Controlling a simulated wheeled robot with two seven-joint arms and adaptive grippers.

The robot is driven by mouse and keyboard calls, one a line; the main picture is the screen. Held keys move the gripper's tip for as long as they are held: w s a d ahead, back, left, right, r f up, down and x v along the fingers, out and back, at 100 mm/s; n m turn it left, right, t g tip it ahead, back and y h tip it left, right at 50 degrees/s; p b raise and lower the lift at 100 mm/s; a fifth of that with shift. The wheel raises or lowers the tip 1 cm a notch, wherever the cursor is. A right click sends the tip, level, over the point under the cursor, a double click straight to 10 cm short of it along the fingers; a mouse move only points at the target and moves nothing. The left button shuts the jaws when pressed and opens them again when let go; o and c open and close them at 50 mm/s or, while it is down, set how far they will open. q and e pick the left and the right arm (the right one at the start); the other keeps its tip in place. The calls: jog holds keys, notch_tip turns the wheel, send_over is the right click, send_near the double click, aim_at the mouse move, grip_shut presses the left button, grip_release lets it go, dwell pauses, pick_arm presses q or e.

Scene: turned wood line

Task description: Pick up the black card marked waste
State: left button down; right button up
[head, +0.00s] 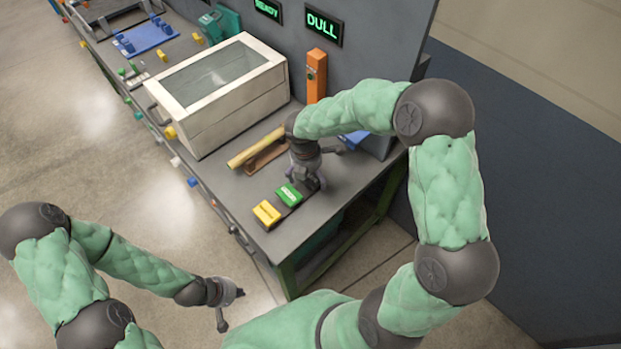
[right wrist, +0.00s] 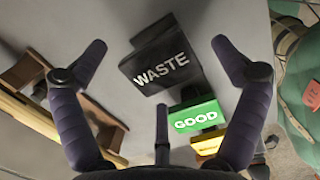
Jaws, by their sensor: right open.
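The black card marked WASTE (right wrist: 158,62) stands in a dark holder in the right wrist view, between the spread fingers of my right gripper (right wrist: 150,55). The fingers are open and do not touch it. In the head view my right gripper (head: 306,176) is over the bench and largely hides the black card. The green GOOD card (right wrist: 194,117) is beside the black one; it also shows in the head view (head: 288,195). A yellow card (head: 266,213) stands beyond it. My left gripper (head: 234,308) is open and empty, away from the bench, low in the head view.
A wooden piece on a brown rest (head: 265,155) lies left of my right gripper. A white glass-topped box (head: 220,85) and an orange post (head: 316,75) stand behind. A panel sign reads DULL (head: 323,27). The bench's front corner (head: 285,245) is bare.

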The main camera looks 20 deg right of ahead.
jog(key=shift+c, duration=0.2)
jog(key=c, duration=1.2)
jog(key=shift+o, duration=0.2)
jog(key=shift+r, duration=0.1)
